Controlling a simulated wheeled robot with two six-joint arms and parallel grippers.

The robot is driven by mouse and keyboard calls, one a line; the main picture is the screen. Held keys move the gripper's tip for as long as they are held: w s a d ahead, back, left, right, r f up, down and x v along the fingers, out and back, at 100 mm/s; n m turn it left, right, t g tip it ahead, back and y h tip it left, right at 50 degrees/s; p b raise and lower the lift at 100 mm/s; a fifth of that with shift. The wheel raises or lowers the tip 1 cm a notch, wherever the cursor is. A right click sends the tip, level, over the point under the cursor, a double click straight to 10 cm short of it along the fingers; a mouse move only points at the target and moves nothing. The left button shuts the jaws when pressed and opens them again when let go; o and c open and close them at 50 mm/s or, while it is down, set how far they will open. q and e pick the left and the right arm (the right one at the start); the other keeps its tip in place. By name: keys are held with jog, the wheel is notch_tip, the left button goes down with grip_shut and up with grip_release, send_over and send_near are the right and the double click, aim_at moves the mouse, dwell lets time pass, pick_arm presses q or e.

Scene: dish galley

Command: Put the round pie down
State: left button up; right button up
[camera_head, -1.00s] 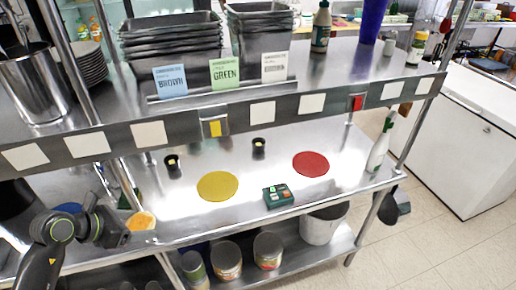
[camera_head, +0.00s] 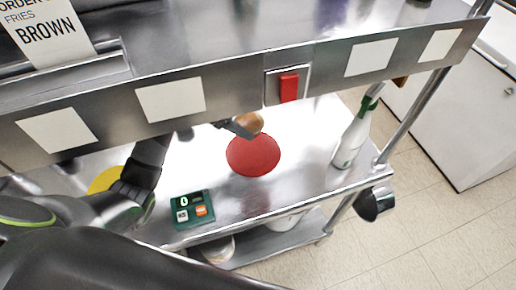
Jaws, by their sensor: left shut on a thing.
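The round pie (camera_head: 251,121), with a golden-brown top, shows just under the upper shelf's front edge. My left gripper (camera_head: 240,127) is shut on it, reaching in from the left. In the picture the pie sits at the far edge of the red round mat (camera_head: 253,157); I cannot tell whether it hangs above the shelf or touches it. My gripper hides part of the pie's left side. The yellow round mat (camera_head: 104,180) is partly hidden behind my left arm. My right gripper is not in view.
A green box with buttons (camera_head: 192,211) lies near the lower shelf's front edge. A white spray bottle (camera_head: 352,138) stands right of the red mat. The upper shelf's front rail (camera_head: 225,90), with a red switch (camera_head: 289,87), overhangs the back. Bare metal lies between mat and bottle.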

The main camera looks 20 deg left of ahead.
pick_arm(q)
jog(key=shift+s+d+f+m+g+p, duration=0.15)
jog(key=shift+d+f+m+g+p, duration=0.35)
jog(key=shift+d, duration=0.2)
jog(key=f, duration=0.3)
jog(key=shift+s+a+p, duration=0.2)
jog(key=shift+s+p, duration=0.1)
jog(key=shift+p, duration=0.1)
jog(key=f+p, duration=0.1)
jog(key=f, duration=0.4)
jog(key=shift+w+f, duration=0.1)
jog(key=shift+w, duration=0.1)
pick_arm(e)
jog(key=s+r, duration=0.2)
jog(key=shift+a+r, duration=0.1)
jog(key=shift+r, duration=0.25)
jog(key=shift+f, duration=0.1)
pick_arm(q)
jog(key=shift+f, duration=0.2)
jog(key=o, duration=1.1)
jog(key=shift+r, duration=0.1)
jog(key=shift+c, duration=0.2)
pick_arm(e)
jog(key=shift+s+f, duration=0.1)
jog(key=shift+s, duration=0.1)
